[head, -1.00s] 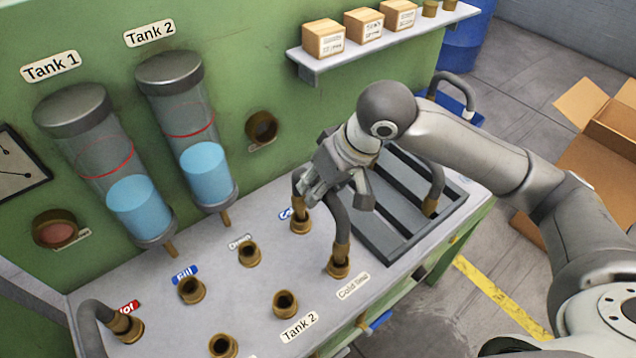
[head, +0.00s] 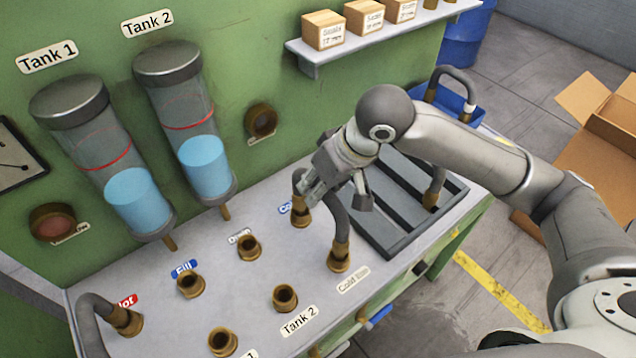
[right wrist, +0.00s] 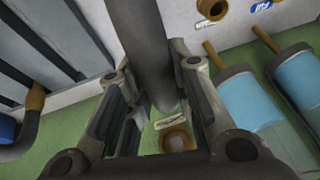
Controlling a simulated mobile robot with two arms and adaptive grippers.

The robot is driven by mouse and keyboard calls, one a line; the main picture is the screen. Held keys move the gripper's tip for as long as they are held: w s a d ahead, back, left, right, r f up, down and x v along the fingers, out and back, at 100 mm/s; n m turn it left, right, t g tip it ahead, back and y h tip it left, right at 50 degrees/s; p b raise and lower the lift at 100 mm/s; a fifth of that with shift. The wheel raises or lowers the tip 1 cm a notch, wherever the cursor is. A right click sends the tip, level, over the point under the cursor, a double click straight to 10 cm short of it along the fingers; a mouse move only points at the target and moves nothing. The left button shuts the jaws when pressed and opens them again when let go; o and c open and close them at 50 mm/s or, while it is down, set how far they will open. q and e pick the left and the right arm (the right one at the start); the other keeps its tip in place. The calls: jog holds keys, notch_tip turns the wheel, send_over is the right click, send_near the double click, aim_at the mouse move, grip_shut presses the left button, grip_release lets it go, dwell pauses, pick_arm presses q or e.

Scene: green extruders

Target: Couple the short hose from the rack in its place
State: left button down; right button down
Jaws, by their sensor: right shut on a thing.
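A short grey hose (head: 342,222) with brass ends arches over the panel. Its ends stand at the port labelled with a partly hidden blue "Co…" tag (head: 285,209) and at the "Cold line" port (head: 340,264); both look seated, though exact depth is hard to tell. My right gripper (head: 338,196) is shut on the arch of this hose, hiding its top. In the right wrist view the hose (right wrist: 142,45) runs between the fingers. The dark rack (head: 372,238) lies right of the ports, with another hose (head: 438,180) upright at its right side. My left gripper is not in view.
Open brass ports include Drain (head: 248,247), Fill (head: 190,285) and Tank 2 (head: 285,298). A hose (head: 92,312) stands at the Hot port. Two tanks (head: 105,150) hang behind. A shelf (head: 370,42) with boxes and a blue bin (head: 468,112) with a hose are farther back.

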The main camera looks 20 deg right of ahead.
jog(key=shift+f, duration=0.4)
jog(key=c, duration=1.2)
grip_release()
jog(key=v, duration=1.2)
